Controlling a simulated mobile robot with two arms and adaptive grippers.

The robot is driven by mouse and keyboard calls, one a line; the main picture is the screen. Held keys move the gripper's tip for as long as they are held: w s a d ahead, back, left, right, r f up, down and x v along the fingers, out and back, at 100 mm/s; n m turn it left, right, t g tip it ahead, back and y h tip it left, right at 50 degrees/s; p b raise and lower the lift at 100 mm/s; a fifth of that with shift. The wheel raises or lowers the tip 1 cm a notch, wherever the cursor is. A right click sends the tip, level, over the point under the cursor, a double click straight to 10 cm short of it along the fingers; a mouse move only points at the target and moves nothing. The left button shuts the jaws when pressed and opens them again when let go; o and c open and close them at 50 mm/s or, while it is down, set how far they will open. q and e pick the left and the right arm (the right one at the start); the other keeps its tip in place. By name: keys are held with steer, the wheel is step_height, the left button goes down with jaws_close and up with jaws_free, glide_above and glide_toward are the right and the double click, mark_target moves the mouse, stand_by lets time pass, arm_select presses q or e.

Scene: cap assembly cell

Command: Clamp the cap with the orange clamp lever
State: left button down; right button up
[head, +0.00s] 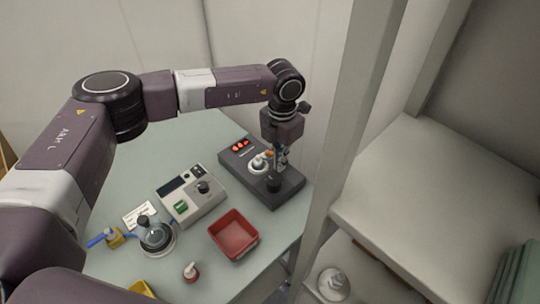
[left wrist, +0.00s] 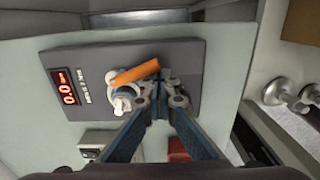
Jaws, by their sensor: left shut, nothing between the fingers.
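The dark grey clamp unit (head: 292,197) stands at the far right of the table, its red display reading 0.0 in the left wrist view (left wrist: 66,87). A white round fitting (head: 257,163) sits on it, also in the left wrist view (left wrist: 124,103); I cannot tell the cap from its seat. The orange clamp lever (left wrist: 136,73) lies across the fitting, pointing toward my fingers; only a bit of it shows in the head view (head: 269,154). My left gripper (left wrist: 160,90) is shut and empty beside the lever's end; contact is unclear. My right gripper is out of view.
A red tray (head: 235,246) and a light grey meter (head: 177,196) with a green button stand nearby. A glass vessel (head: 157,236) and a small red-based bottle (head: 191,271) are nearer. A pale post (head: 352,110) and shelf (head: 425,180) bound the right side.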

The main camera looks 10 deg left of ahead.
arm_select(q)
steer(key=shift+w+d, duration=0.25)
steer(key=shift+w+d+f+b, duration=0.15)
steer(key=shift+w+b, duration=0.15)
steer(key=shift+b, duration=0.3)
steer(key=shift+w+d, duration=0.1)
steer(key=shift+w, duration=0.1)
